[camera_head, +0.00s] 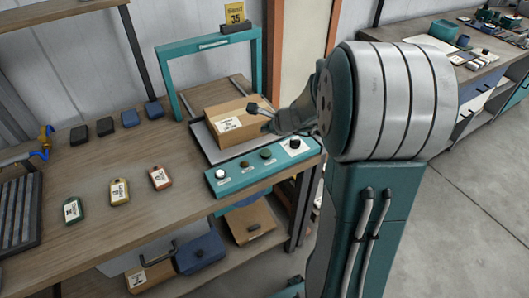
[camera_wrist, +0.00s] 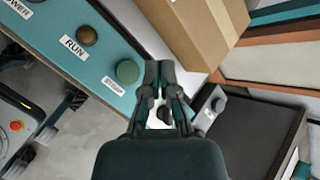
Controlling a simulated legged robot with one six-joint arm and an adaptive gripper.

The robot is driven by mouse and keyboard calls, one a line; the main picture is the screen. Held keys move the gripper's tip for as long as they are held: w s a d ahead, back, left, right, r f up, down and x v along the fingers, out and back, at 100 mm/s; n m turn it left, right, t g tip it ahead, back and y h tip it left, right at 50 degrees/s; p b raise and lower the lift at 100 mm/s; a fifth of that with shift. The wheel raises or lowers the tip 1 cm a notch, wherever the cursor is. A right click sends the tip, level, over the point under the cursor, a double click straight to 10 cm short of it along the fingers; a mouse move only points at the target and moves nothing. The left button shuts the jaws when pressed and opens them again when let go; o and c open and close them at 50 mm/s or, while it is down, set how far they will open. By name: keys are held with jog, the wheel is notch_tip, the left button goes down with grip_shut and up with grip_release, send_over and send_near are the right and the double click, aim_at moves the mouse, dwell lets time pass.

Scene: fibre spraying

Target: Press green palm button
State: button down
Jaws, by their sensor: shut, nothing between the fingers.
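The green palm button (camera_head: 265,153) is a round dark-green cap on the teal control panel (camera_head: 228,184). In the wrist view the green button (camera_wrist: 128,71) is just left of my fingertips, with a small gap in the picture. My gripper (camera_head: 258,110) is shut and empty, above the far side of the panel in front of the cardboard box. In the wrist view my gripper (camera_wrist: 159,66) has its two fingers together, pointing up the picture. The fingers partly hide a black knob (camera_wrist: 163,114). I cannot tell their height above the panel.
A brown button (camera_head: 242,164) labelled RUN and a white button (camera_head: 220,174) are left of the green one. The cardboard box (camera_head: 222,140) stands behind the panel under a teal frame (camera_head: 172,78). Several coloured tags lie on the wooden bench (camera_head: 100,160).

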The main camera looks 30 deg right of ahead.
aim_at(267, 153)
jog(key=f, duration=0.6)
jog(key=shift+d+f, duration=0.2)
jog(key=shift+d, duration=0.2)
jog(key=shift+a+f, duration=0.25)
jog(key=shift+f, duration=0.05)
jog(key=shift+d, duration=0.15)
jog(key=shift+f, duration=0.1)
dwell(0.5)
jog(key=shift+f, duration=0.25)
